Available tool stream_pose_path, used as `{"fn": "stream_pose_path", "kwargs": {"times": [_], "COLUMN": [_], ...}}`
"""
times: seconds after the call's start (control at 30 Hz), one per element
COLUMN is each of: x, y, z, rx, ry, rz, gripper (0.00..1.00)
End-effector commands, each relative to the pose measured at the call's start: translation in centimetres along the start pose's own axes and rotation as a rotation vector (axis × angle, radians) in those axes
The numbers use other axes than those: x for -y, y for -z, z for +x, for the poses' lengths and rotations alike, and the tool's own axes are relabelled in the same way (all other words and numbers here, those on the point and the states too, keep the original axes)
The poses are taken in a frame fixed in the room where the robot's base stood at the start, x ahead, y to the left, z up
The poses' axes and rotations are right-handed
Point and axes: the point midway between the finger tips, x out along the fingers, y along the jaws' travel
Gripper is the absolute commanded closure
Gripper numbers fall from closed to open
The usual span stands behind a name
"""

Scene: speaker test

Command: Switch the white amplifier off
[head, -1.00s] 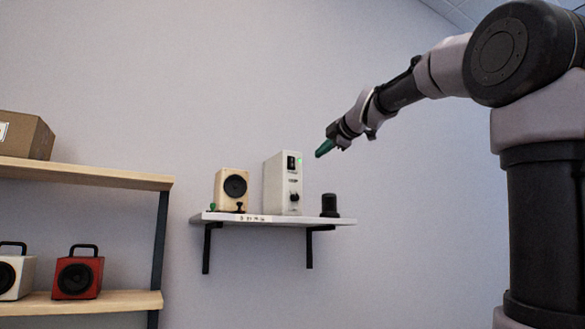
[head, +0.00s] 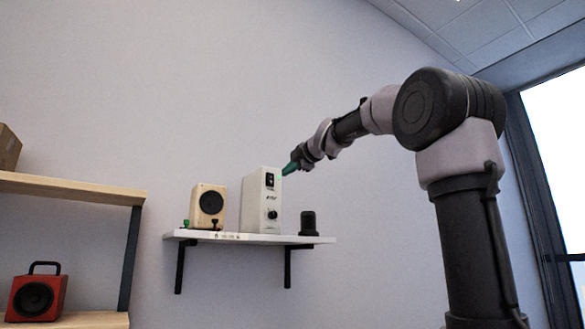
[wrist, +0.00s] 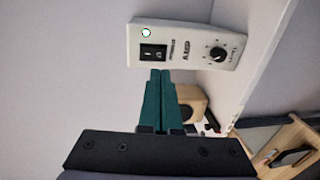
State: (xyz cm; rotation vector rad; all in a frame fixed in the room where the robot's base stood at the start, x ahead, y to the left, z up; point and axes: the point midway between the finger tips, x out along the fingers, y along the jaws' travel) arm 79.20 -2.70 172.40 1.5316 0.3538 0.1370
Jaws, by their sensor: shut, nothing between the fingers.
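The white amplifier (head: 251,206) stands upright on a white wall shelf (head: 300,239). Its front has a black rocker switch (head: 270,180) near the top and a black knob (head: 272,214) below. In the wrist view, turned sideways, the amplifier (wrist: 188,35) shows its switch (wrist: 154,54), a bright indicator lamp (wrist: 146,33) beside it and the knob (wrist: 217,53). My gripper (head: 287,170) has green fingers, shut and empty, close to the amplifier's top front. In the wrist view its fingertips (wrist: 160,73) appear just below the switch; whether they touch is unclear.
On the wall shelf, a wooden speaker (head: 207,208) stands left of the amplifier and a small black object (head: 308,223) right of it. A wooden rack (head: 75,189) at the left holds a red speaker (head: 37,298) and a cardboard box (head: 8,148).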

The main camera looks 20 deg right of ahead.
Motion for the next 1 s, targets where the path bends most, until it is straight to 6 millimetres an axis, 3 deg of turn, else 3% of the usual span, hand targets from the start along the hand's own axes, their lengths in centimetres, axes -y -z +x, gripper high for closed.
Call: {"fn": "stream_pose_path", "kwargs": {"times": [0.2, 0.4, 1.0], "x": [0.1, 0.0, 0.3], "y": [0.0, 0.0, -0.1], "z": [4.7, 7.3, 9.0], "rx": [0.000, -0.001, 0.002], "ry": [0.001, 0.001, 0.001], "rz": [-0.001, 0.001, 0.001], "gripper": [1.00, 1.00, 1.00]}}
